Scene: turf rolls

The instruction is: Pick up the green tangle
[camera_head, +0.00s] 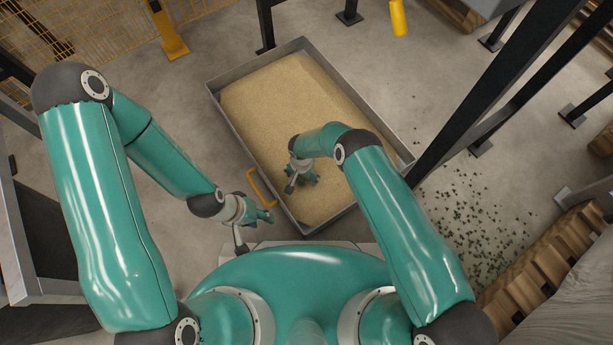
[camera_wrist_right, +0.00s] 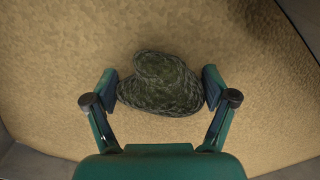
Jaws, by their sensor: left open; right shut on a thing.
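The green tangle (camera_wrist_right: 160,84) is a dark green, stringy, rounded clump seen in the right wrist view. My right gripper (camera_wrist_right: 160,92) has one finger against each side of it and is shut on it. In the head view my right gripper (camera_head: 302,178) is over the sand of the tray, and its own arm hides the tangle there. My left gripper (camera_head: 264,214) is open and empty, just outside the tray's near left side by the yellow handle.
The grey metal tray (camera_head: 236,134) is filled with tan sand (camera_head: 285,95) and has a yellow handle (camera_head: 261,188) on its near left side. Dark posts stand right of it. Dark crumbs (camera_head: 475,225) litter the floor at right, near a wooden pallet (camera_head: 545,265).

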